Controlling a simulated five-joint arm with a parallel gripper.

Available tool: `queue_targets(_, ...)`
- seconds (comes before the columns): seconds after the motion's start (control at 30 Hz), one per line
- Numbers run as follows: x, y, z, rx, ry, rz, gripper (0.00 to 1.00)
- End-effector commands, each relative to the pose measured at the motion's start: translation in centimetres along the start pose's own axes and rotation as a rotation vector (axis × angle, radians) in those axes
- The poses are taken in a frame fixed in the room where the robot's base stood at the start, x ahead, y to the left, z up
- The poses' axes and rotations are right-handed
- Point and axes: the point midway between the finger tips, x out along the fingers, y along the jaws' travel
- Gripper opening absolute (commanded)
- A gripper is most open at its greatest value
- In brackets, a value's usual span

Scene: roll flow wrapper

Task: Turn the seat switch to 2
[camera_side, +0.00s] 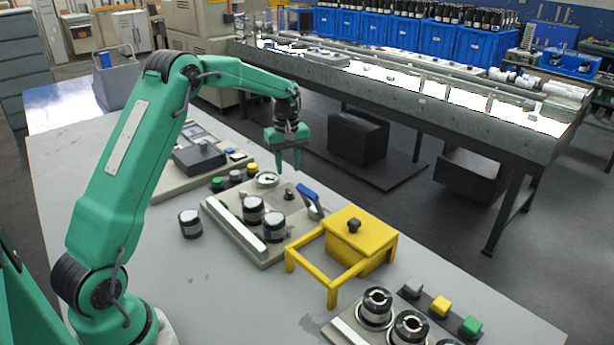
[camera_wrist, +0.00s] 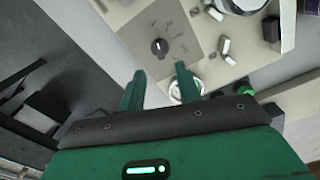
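A small dark rotary knob, which looks like the seat switch (camera_wrist: 159,46), sits on a grey square plate (camera_wrist: 185,33) with faint marks around it. A pale line shows on the knob. The marks are too small to read, so I cannot tell its setting. In the side view the switch (camera_side: 289,194) is a small dark knob on the middle panel (camera_side: 232,222). My green gripper (camera_side: 289,167) hangs fingers-down above the panel, near the knob and apart from it. In the wrist view my gripper (camera_wrist: 160,76) has its fingers apart, with nothing between them.
A round gauge (camera_side: 266,180), a blue-handled lever (camera_side: 310,197) and black-and-white rollers (camera_side: 254,209) crowd the same panel. A yellow box with a frame (camera_side: 358,240) stands to its right. The grey tabletop in front (camera_side: 215,290) is clear.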

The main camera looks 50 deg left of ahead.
Motion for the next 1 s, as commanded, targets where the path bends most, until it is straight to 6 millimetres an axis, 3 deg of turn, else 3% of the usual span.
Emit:
queue_targets(0.27, 1.5, 0.0, 0.0, 0.002, -0.001, -0.001, 0.34)
queue_targets(0.7, 6.6, 0.0, 0.1, 0.002, -0.001, -0.001, 0.34)
queue_targets(1.0, 7.8, 0.0, 0.1, 0.002, 0.0, 0.0, 0.34)
